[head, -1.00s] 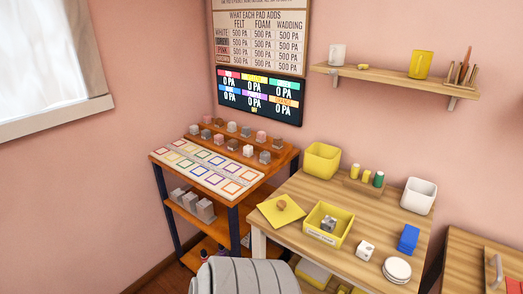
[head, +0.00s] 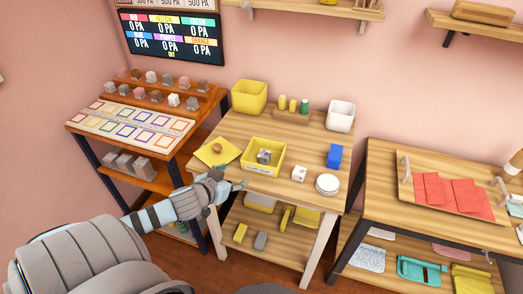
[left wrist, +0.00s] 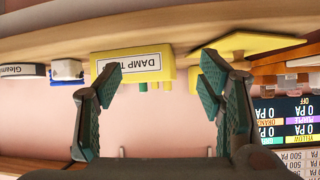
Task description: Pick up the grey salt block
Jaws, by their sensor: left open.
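My left gripper (head: 240,185) is open and empty, just off the front edge of the middle table, below the yellow damp tray (head: 250,170). A grey block (head: 264,156) sits in that tray. Another grey block (head: 260,240) lies on the table's lower shelf beside a yellow one, and larger grey blocks (head: 140,165) stand on the orange rack's middle shelf. I cannot tell which is the salt block. In the left wrist view, the open fingers (left wrist: 160,78) frame the labelled damp tray (left wrist: 155,64); no grey block is clear there. My right gripper is not in view.
The orange rack (head: 190,135) stands left; a table with red cloths (head: 450,190) stands right.

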